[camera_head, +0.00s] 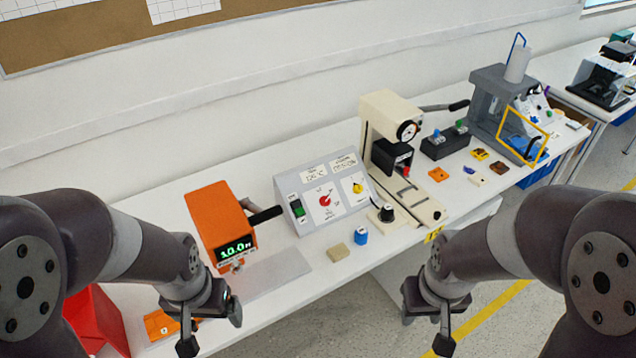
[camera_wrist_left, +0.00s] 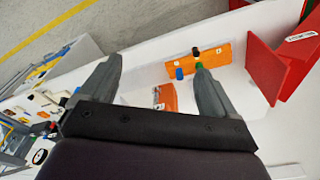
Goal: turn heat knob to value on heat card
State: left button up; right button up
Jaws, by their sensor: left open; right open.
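A grey sloped control panel (camera_head: 293,188) stands on the table in the head view. Its face has a red knob (camera_head: 325,200) on the left and a yellow knob (camera_head: 357,188) on the right. Two white cards, a left card (camera_head: 314,175) and a right card (camera_head: 344,163), sit above the knobs; their writing is too small to read surely, so I cannot tell which is the heat card. My left gripper (camera_head: 211,328) is open and empty, left of and nearer than the panel. My right gripper (camera_head: 426,329) is open and empty, right of and nearer than it.
An orange device (camera_head: 212,215) with a green display and dark handle stands left of the panel. A cream press (camera_head: 385,107) stands right of it. A tan block (camera_head: 338,252) and blue piece (camera_head: 361,236) lie in front. A red bin (camera_wrist_left: 270,65) shows in the left wrist view.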

aim_at(325, 200)
jog(key=i+l+z, duration=0.65)
jog(key=i, duration=0.15)
